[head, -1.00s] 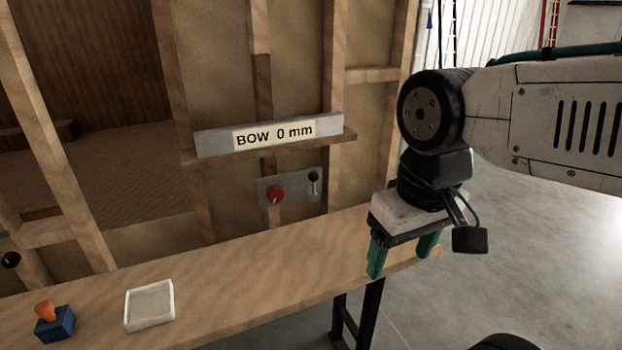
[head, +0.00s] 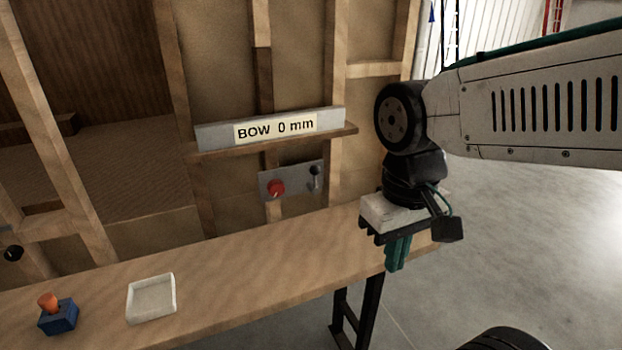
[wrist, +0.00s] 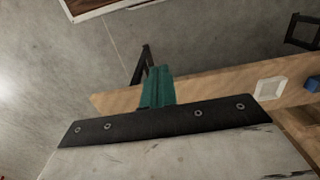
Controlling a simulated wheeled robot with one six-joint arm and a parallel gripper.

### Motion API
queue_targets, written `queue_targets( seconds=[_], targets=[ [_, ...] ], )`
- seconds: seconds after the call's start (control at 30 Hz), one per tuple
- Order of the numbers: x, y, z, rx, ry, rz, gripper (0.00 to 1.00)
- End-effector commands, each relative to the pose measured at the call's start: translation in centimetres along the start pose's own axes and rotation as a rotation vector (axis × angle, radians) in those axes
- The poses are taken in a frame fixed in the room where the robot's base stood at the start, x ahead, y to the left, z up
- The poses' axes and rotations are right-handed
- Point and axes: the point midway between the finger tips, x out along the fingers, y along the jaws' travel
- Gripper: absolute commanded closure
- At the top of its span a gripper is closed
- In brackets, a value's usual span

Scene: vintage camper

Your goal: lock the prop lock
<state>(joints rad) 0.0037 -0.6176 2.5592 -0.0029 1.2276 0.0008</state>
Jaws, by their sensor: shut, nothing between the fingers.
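A grey metal plate (head: 294,190) is fixed on the wall framing above the bench. It carries a red round knob (head: 276,187) on its left and a small black-tipped lever (head: 314,173) on its right. I cannot tell from any marking which of them is the prop lock. My gripper (head: 397,256) points down to the right of the plate, over the right end of the bench, with its green fingers together and empty. The fingers also show in the wrist view (wrist: 158,85). My gripper is apart from the plate and touches neither control.
A sign reading "BOW 0 mm" (head: 275,128) sits on a ledge above the plate. On the wooden bench (head: 235,265) are a white tray (head: 152,316) and a blue block with an orange top (head: 57,315). The bench between tray and gripper is clear.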

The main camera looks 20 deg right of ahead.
Motion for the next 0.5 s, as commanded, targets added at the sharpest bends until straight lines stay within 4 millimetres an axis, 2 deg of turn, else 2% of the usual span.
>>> queue_targets(
  seconds=[0.1,0.23,0.5],
  targets=[
    [2.5,0.0,-1.9,-0.004,-0.062,-0.002,1.0],
    [5.5,0.0,-5.0,-0.047,-0.048,-0.006,1.0],
    [12.4,-0.1,-12.8,-0.216,0.109,0.004,1.0]
  ],
)
